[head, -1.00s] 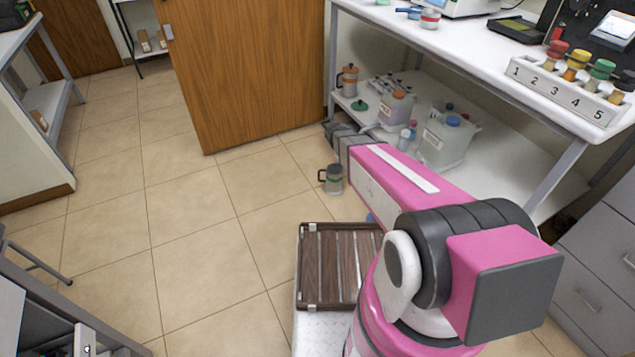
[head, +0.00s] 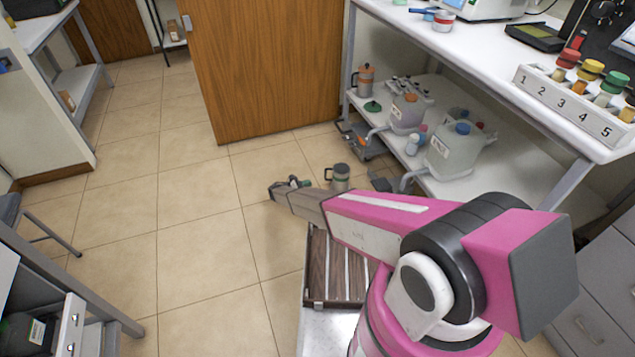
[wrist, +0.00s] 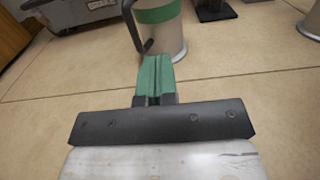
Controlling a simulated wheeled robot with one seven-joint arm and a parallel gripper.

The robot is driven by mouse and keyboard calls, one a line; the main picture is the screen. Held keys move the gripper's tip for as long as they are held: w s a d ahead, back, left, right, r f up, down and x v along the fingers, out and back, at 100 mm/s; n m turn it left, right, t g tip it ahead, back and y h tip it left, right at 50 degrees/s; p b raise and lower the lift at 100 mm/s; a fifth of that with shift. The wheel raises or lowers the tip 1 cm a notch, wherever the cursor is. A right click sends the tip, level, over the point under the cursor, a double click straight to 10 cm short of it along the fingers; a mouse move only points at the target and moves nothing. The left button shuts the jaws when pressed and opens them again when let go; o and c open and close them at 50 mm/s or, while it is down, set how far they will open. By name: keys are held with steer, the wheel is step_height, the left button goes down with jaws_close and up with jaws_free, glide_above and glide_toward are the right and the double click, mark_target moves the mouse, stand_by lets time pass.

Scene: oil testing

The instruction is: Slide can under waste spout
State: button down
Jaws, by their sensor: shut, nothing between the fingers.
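The can (head: 341,174) is a grey metal cylinder with a green band and a handle on its left. It stands upright on the tiled floor in front of the lower shelf. Its lower part fills the top of the wrist view (wrist: 163,37), with the handle hanging close beyond the fingers. My gripper (head: 276,189) is low over the floor, left of the can. In the wrist view its green fingers (wrist: 155,72) are together and empty; contact with the handle is unclear. Two jugs on the shelf have spouts over the front edge: a pinkish one (head: 379,131) and a whitish one (head: 413,178). Which is waste is unreadable.
A dark object (head: 380,182) stands right of the can. My slatted brown tray is nearer. A wooden door (head: 255,70) stands behind. Floor to the left is clear.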

mark_target(334, 177)
steer(key=x, duration=1.3)
steer(key=shift+d, duration=0.1)
steer(key=x, duration=1.3)
steer(key=shift+d, duration=0.15)
steer(key=v, duration=1.4)
steer(key=c, duration=1.8)
jaws_free()
